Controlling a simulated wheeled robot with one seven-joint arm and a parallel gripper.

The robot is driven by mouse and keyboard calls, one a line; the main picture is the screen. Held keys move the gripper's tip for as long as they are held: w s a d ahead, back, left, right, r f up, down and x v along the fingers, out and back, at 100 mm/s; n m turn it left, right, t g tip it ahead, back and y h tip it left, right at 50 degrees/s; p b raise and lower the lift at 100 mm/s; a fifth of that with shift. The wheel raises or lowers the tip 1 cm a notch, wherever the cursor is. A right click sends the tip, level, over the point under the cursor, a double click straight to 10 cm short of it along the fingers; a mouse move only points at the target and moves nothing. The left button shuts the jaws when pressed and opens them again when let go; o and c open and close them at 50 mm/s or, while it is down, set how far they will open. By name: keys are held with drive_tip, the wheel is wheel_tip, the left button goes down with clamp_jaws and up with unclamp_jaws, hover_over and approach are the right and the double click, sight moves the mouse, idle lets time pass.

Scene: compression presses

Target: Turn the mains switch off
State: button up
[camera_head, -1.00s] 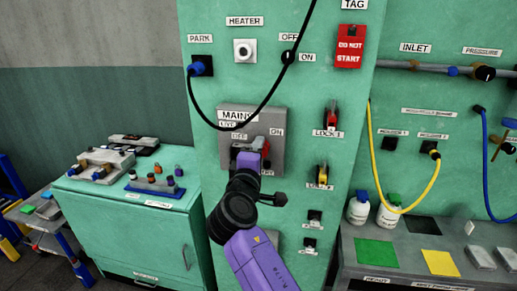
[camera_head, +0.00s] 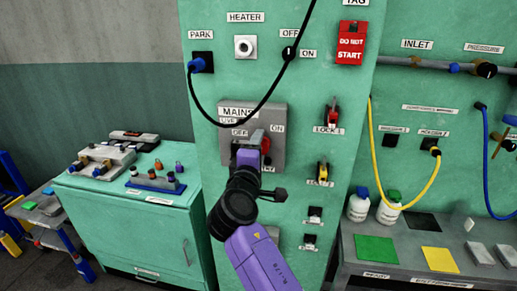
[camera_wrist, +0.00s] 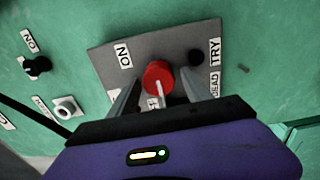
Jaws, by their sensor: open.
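The mains switch is a red round knob (camera_wrist: 158,77) with a white pointer line, on a grey plate (camera_head: 277,112) labelled MAINS on the green panel. In the wrist view the plate carries the labels ON, TRY and DEAD, and the knob lies between my gripper's two fingers. My gripper (camera_wrist: 153,98) is open, with one finger on each side of the knob; I cannot tell whether they touch it. In the head view my gripper (camera_head: 252,150) covers much of the plate, and only a bit of the red knob shows beside it.
A black cable (camera_head: 265,103) hangs in a loop across the plate's upper part, close to my gripper. A small black button (camera_wrist: 196,58) sits beside the knob. Lockout locks (camera_head: 331,116) hang to the right. A heater switch (camera_head: 289,53) is above.

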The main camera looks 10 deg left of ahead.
drive_tip(key=shift+s, duration=0.1)
drive_tip(key=s+b, duration=0.1)
drive_tip(key=s, duration=0.6)
drive_tip(key=shift+s+b, duration=0.3)
